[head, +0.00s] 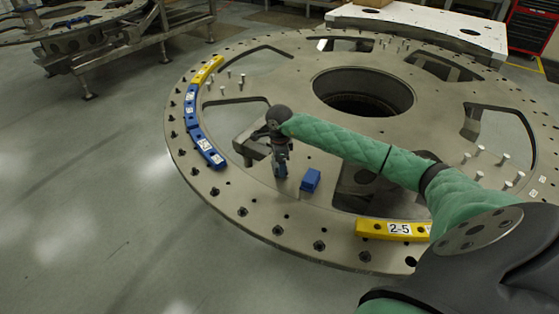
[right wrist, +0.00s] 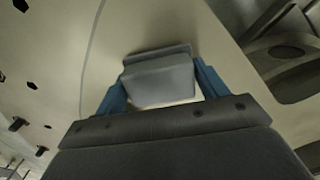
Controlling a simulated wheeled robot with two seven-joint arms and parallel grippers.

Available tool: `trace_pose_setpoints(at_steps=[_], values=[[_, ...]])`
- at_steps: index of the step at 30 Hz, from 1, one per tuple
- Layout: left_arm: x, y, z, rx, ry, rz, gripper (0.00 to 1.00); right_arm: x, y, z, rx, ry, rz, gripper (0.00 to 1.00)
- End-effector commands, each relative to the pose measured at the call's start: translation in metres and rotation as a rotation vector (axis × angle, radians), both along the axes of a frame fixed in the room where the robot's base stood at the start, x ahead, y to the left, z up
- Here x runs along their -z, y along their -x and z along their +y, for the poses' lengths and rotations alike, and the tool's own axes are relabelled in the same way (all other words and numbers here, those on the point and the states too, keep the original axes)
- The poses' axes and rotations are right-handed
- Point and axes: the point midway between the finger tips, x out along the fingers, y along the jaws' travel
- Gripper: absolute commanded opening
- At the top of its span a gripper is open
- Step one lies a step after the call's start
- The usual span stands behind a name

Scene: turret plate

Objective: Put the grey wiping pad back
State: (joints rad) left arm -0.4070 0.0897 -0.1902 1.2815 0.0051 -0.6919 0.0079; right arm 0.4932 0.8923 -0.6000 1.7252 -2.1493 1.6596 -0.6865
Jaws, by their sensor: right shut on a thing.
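The grey wiping pad (right wrist: 160,80) sits between the two blue fingers of my right gripper (right wrist: 158,92) in the right wrist view. The gripper is shut on it, and the plate surface shows behind it. In the head view my right gripper (head: 281,170) points down over the near-left part of the big round turret plate (head: 262,207). The pad is hard to make out there, and I cannot tell whether it touches the plate. My left gripper is in neither view.
Blue labelled segments (head: 206,148) and a yellow one (head: 207,70) line the left rim. A yellow "2-5" segment (head: 392,230) lies at the near rim. The plate has large cut-outs and upright pins.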

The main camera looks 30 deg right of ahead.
Motion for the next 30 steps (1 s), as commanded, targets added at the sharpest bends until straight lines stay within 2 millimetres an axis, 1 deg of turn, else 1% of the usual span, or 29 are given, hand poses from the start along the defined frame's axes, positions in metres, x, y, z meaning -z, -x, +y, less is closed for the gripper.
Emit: trace_pose_setpoints(at_steps=[10, 17, 18, 21, 30], values=[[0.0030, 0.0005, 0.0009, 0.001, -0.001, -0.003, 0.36, 0.0028, 0.0000, -0.0003, 0.000, 0.000, -0.001, 0.51], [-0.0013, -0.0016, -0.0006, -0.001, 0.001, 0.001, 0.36, 0.0050, 0.0000, -0.0004, 0.000, 0.001, -0.001, 0.51], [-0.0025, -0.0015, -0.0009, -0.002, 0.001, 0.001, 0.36, 0.0047, 0.0001, -0.0004, 0.000, 0.001, -0.001, 0.76], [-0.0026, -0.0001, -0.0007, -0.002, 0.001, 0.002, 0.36, 0.0045, 0.0000, -0.0003, 0.000, 0.001, -0.001, 0.94], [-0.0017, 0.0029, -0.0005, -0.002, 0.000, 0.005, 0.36, 0.0042, 0.0001, -0.0004, 0.000, 0.001, -0.001, 0.94]])
